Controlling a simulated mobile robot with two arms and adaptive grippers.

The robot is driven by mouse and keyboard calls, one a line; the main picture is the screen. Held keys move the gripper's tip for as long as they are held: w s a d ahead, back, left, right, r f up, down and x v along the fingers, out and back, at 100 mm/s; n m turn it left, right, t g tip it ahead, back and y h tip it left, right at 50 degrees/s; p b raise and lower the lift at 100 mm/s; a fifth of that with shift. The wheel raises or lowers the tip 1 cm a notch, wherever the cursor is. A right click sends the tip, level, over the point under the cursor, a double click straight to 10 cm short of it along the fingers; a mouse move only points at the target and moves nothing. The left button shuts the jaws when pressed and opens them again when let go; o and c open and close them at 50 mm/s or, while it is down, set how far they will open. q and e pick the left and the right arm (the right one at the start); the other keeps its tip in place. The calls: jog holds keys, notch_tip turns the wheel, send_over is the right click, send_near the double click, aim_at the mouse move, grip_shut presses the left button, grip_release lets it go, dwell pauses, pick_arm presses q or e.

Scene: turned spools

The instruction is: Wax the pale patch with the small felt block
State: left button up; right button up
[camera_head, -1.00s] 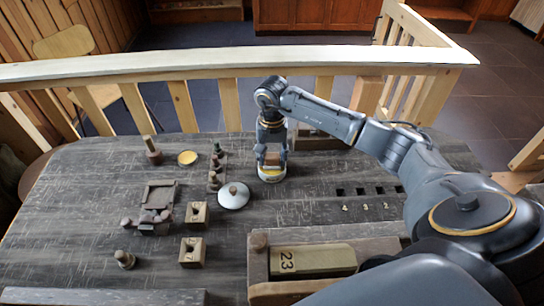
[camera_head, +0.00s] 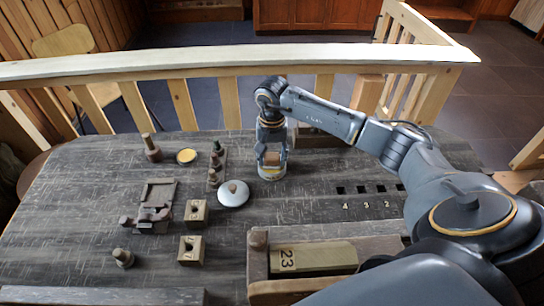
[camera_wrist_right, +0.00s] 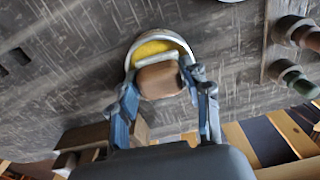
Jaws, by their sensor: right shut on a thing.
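My right gripper (camera_head: 271,157) is shut on a small brown block (camera_wrist_right: 160,80) with a paler layer on its far side. The gripper points down over a round, light-rimmed tin (camera_head: 271,174) with yellow contents. The tin also shows in the right wrist view (camera_wrist_right: 153,47), where the block overlaps its near part. I cannot tell whether the block touches the yellow surface. Another small round dish with a yellow top (camera_head: 187,156) stands to the left. I cannot make out a pale patch with certainty. My left gripper is not in view.
Two wooden blocks (camera_head: 195,212) stand nearer. A tray holds a block marked 23 (camera_head: 310,257). Numbered square holes (camera_head: 363,189) lie right. A rail (camera_head: 230,70) runs behind.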

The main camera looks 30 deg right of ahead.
aim_at(272, 156)
jog(key=shift+s+a+f+b, duration=0.1)
jog(key=shift+s+f+b, duration=0.1)
jog(key=shift+f+b, duration=0.15)
dwell(1.3)
jog(key=shift+r, duration=0.1)
jog(key=shift+w+r+p, duration=0.2)
jog(key=shift+r+p, duration=0.45)
jog(key=shift+r, duration=0.55)
jog(key=shift+r+p, duration=1.05)
jog(key=shift+r, duration=1.4)
